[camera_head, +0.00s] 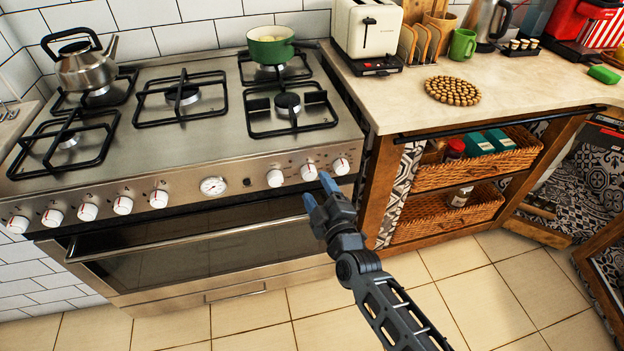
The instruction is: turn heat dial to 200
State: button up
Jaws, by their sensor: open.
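The stove front carries a row of white dials with red marks. Three of them sit at the right end: one dial (275,178), a middle dial (309,172) and the rightmost dial (341,166). I cannot tell which is the heat dial, and the scale print is too small to read. A round gauge (213,186) sits left of these three. My gripper (318,189) has blue fingertips and is open and empty. It is in front of the panel, just below the middle and rightmost dials. I cannot tell whether it touches anything.
The oven door handle (180,240) runs across the front below the dials. A wooden cabinet with wicker baskets (478,170) stands to the right. A kettle (86,66) and a green pot (270,46) stand on the stove. The tiled floor (490,290) is clear.

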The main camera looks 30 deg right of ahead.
aim_at(310, 176)
jog(key=shift+w+d, duration=0.2)
jog(key=shift+w, duration=0.9)
jog(key=shift+w+d, duration=0.2)
jog(key=shift+w, duration=0.85)
jog(key=c, duration=1.1)
jog(key=shift+o, duration=0.2)
jog(key=shift+b, duration=0.3)
